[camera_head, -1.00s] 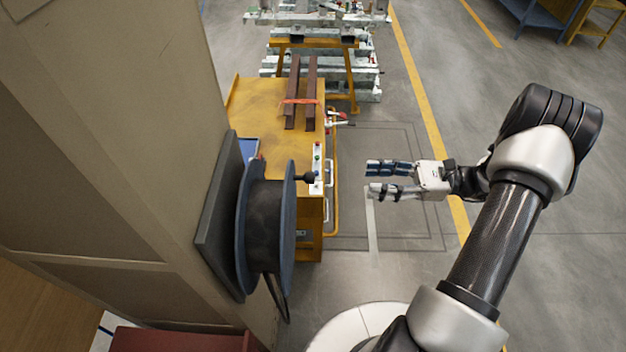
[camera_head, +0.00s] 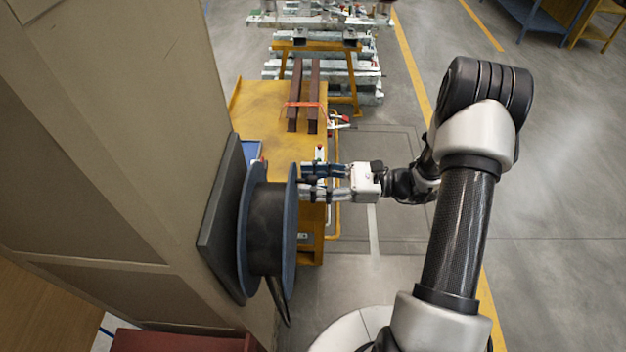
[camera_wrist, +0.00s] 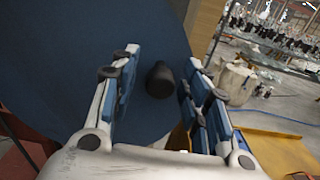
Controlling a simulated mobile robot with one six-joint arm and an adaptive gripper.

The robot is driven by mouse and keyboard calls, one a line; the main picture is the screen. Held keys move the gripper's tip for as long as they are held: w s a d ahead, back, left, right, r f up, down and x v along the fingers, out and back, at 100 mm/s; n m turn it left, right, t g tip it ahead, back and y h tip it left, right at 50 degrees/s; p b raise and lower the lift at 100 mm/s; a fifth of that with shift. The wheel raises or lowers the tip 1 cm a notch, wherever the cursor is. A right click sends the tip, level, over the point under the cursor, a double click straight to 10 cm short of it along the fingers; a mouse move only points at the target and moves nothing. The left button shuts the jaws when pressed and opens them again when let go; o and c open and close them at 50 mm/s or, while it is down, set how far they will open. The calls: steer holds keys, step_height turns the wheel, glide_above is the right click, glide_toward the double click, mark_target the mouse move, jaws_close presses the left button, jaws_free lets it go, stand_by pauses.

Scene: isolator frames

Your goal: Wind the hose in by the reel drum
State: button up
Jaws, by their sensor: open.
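The reel drum (camera_head: 290,225) is a dark blue disc-sided reel mounted on the wall plate at the left, with the dark hose (camera_head: 264,228) wound between its sides. A loose end of the hose (camera_head: 279,299) hangs below it. In the wrist view the reel's blue face (camera_wrist: 60,50) fills the left. A black knob handle (camera_wrist: 160,80) sticks out from that face, between my open fingers and apart from both. My gripper (camera_head: 306,181) is at the reel's right side, fingers pointing left. In the head view the fingers hide the knob.
A yellow workbench (camera_head: 262,105) with brown beams (camera_head: 304,95) and an orange strap stands behind the reel. A beige wall (camera_head: 110,150) is close on the left. Open grey floor (camera_head: 560,200) lies to the right.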

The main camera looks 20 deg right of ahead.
steer(key=shift+c, duration=0.6)
jaws_close()
